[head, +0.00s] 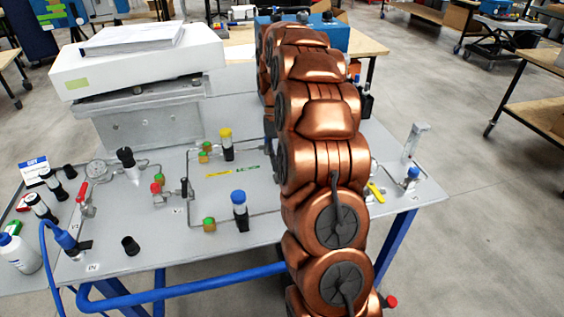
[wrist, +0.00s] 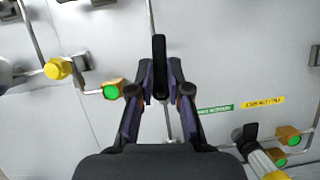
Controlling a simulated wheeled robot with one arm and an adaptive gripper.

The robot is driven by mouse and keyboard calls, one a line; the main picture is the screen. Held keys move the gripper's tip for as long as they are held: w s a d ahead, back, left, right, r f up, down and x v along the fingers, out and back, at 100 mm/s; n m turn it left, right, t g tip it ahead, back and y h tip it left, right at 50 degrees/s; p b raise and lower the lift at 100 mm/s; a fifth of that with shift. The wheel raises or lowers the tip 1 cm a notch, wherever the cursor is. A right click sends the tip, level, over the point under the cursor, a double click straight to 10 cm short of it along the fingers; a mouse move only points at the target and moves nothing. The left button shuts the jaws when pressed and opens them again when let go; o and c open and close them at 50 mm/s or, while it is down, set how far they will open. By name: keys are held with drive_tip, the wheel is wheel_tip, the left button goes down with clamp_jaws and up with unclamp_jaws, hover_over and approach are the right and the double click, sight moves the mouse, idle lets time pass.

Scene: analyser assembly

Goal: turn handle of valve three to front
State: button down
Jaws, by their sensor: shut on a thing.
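In the wrist view my gripper (wrist: 161,78) is shut on a narrow black valve handle (wrist: 160,48), with one finger on each side of it. The handle stands lengthwise up and down in that picture, its far end showing beyond the fingertips. A thin metal pipe (wrist: 168,122) shows between the fingers below it. The number of this valve cannot be read. In the head view my copper-coloured arm hides the gripper and the held handle.
The grey panel (head: 265,205) carries a yellow-capped fitting (head: 226,145), a blue-capped fitting (head: 240,210) and several pipes. A yellow lever (head: 376,192) lies right of my arm. A white box (head: 140,65) with papers stands at the back left. A green label (wrist: 215,109) is near the gripper.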

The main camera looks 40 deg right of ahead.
drive_tip(key=shift+s+d+n, duration=0.15)
drive_tip(key=shift+s+n, duration=0.05)
drive_tip(key=shift+n, duration=0.4)
drive_tip(key=c, duration=1.2)
unclamp_jaws()
drive_tip(key=shift+o, duration=0.4)
drive_tip(key=shift+w, duration=0.1)
drive_tip(key=shift+r, duration=0.15)
